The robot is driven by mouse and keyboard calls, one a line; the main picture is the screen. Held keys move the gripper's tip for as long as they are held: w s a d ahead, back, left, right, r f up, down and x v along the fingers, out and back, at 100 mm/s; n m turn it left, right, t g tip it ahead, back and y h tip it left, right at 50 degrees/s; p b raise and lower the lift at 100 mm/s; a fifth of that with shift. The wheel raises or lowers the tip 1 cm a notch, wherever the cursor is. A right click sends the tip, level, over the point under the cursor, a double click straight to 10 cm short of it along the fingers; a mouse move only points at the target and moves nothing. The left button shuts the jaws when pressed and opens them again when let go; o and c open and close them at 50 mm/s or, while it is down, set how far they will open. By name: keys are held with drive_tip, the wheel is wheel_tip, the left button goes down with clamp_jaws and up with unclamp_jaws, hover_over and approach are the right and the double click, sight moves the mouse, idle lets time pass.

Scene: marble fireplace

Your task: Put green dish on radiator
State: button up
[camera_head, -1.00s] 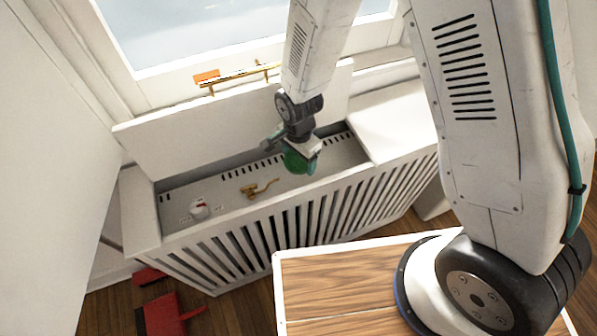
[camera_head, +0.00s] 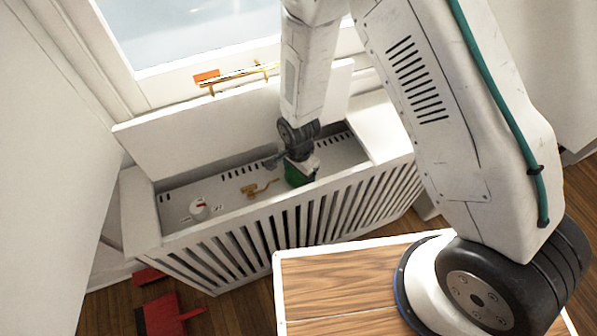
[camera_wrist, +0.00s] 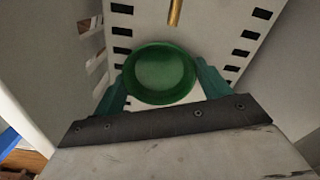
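The green dish (camera_wrist: 163,72) is round and shallow. In the wrist view it lies between the two green fingers of my gripper (camera_wrist: 165,88), which bear on its left and right sides. In the head view the dish (camera_head: 296,175) shows as a green patch under my gripper (camera_head: 301,168), partly hidden by it. My gripper is shut on the dish, low inside the open top of the white radiator cover, over the slotted radiator top (camera_head: 228,190). I cannot tell whether the dish touches that surface.
A brass piece (camera_head: 254,189) and a white knob with a red mark (camera_head: 199,208) are on the radiator top, left of the dish. The raised lid (camera_head: 185,145) stands behind; the slatted front (camera_head: 250,243) rises before it. A red object (camera_head: 168,314) lies on the floor.

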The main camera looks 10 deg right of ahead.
drive_tip(key=shift+o, duration=0.4)
drive_tip(key=shift+r, duration=0.1)
wheel_tip(320, 180, up, 12)
idle(0.3)
drive_tip(key=shift+r, duration=0.2)
wheel_tip(320, 180, up, 10)
drive_tip(key=n, duration=0.2)
hover_over(299, 178)
drive_tip(key=d, duration=0.5)
drive_tip(key=s+d+r+n, duration=0.35)
drive_tip(key=d+r, duration=0.35)
drive_tip(key=r, duration=0.4)
drive_tip(key=s+d+r+n, duration=0.2)
drive_tip(key=s+d+r, duration=0.2)
drive_tip(key=s, duration=0.4)
drive_tip(key=s+d+r+n+t, duration=0.1)
drive_tip(key=s+d+r+n, duration=0.1)
drive_tip(key=s+d+r, duration=0.2)
drive_tip(key=s+r, duration=0.3)
drive_tip(key=s, duration=0.1)
drive_tip(key=shift+d+n, duration=0.35)
